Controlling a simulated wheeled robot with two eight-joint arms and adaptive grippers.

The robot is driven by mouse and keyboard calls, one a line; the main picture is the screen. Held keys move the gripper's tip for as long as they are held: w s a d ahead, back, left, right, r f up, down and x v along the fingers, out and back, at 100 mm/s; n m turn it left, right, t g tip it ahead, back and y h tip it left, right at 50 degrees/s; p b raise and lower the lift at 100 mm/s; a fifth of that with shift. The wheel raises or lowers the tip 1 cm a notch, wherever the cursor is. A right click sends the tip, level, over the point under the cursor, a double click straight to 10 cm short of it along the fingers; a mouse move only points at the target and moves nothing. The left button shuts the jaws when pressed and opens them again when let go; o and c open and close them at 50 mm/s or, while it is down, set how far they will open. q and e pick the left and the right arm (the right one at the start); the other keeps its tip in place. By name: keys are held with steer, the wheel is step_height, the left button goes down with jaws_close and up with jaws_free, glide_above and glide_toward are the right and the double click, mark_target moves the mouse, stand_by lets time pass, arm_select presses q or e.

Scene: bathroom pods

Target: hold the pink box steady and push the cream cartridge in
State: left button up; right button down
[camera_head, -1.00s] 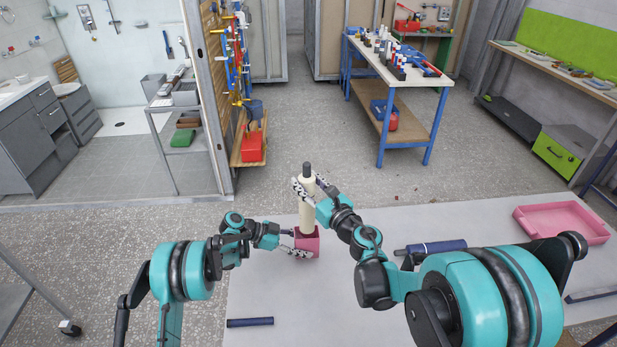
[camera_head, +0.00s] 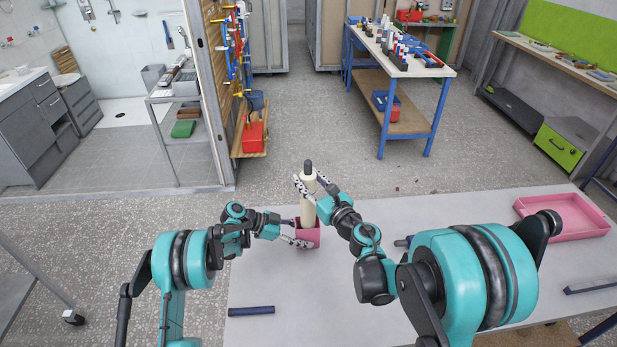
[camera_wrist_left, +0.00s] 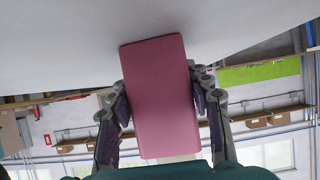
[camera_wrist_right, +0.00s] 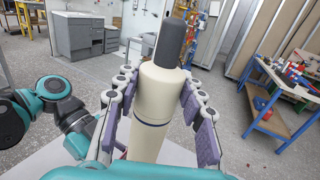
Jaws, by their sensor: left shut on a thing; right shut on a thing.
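The pink box (camera_head: 309,239) stands upright on the grey table in the head view. My left gripper (camera_head: 303,240) is shut on it from the left; in the left wrist view the box (camera_wrist_left: 160,95) fills the space between the two fingers. The cream cartridge (camera_head: 308,211) stands upright with its lower end inside the box's open top; how deep is hidden. It has a dark grey tip, and a thin dark ring shows in the right wrist view (camera_wrist_right: 158,100). My right gripper (camera_head: 311,186) is shut around the cartridge's upper part, below the tip.
A pink tray (camera_head: 562,217) lies at the table's right end. A dark blue bar (camera_head: 251,311) lies at the front left, and another dark bar (camera_head: 592,286) at the right edge. The table (camera_head: 290,285) in front of the box is clear. My right arm covers much of the right side.

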mark_target(312, 193)
steer(key=shift+f, duration=1.8)
arm_select(q)
steer(key=shift+o, duration=0.2)
arm_select(e)
steer(key=c, duration=0.9)
jaws_free()
arm_select(q)
steer(key=shift+c, duration=0.2)
arm_select(e)
steer(key=shift+o, duration=0.2)
steer(key=shift+s, duration=0.15)
steer(key=v, duration=0.7)
steer(key=shift+s+d, duration=0.1)
steer(key=shift+d, duration=0.05)
